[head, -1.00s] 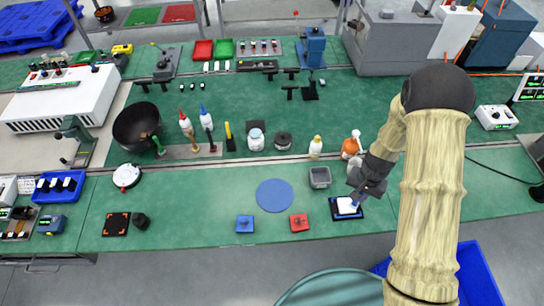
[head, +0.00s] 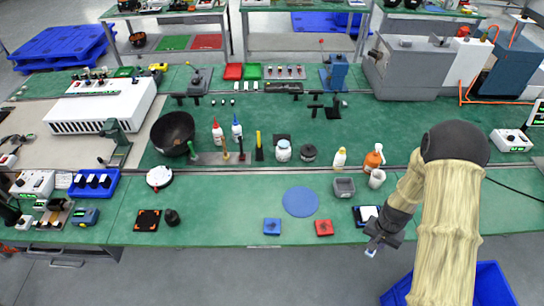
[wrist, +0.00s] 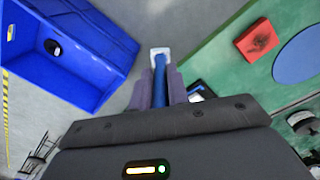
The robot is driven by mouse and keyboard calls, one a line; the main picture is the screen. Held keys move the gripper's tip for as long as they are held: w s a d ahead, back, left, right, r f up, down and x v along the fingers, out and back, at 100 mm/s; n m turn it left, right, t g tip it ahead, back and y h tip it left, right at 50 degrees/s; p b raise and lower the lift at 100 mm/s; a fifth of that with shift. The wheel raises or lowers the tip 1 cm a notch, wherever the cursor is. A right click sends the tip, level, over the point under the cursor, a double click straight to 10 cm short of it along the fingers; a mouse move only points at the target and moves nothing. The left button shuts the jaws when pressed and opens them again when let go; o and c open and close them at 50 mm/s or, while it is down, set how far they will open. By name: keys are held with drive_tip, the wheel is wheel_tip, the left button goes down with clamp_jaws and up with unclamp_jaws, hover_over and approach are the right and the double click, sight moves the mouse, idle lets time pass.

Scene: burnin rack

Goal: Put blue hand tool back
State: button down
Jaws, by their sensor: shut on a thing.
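My gripper (head: 375,243) is low at the right, in front of the bench's front edge. In the wrist view its jaws (wrist: 160,88) are shut on a blue hand tool (wrist: 160,66), which points away from my wrist and has a pale, squarish end. In the head view only a small pale-blue tip of the tool (head: 371,252) shows below the jaws. A grey tool holder strip (head: 212,158) lies on the bench left of centre, with green, orange and dark red handles standing along it. A yellow-handled tool (head: 258,147) stands to its right.
A black-framed white pad (head: 366,214) lies on the bench behind my gripper. A red block (head: 324,228), blue block (head: 272,227) and blue disc (head: 300,201) lie left of it. A blue bin (head: 488,281) stands on the floor at right. Bottles line the bench's middle.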

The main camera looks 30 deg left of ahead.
drive_tip(key=s+d+f+b, duration=0.1)
drive_tip(key=d+f, duration=0.3)
drive_tip(key=f, duration=0.5)
drive_tip(key=s+d+f+b, duration=0.2)
drive_tip(key=d+f+b, duration=0.2)
drive_tip(key=f, duration=0.5)
drive_tip(key=shift+s+d+f, duration=0.15)
drive_tip(key=shift+d+f, duration=0.1)
drive_tip(key=shift+d, duration=0.15)
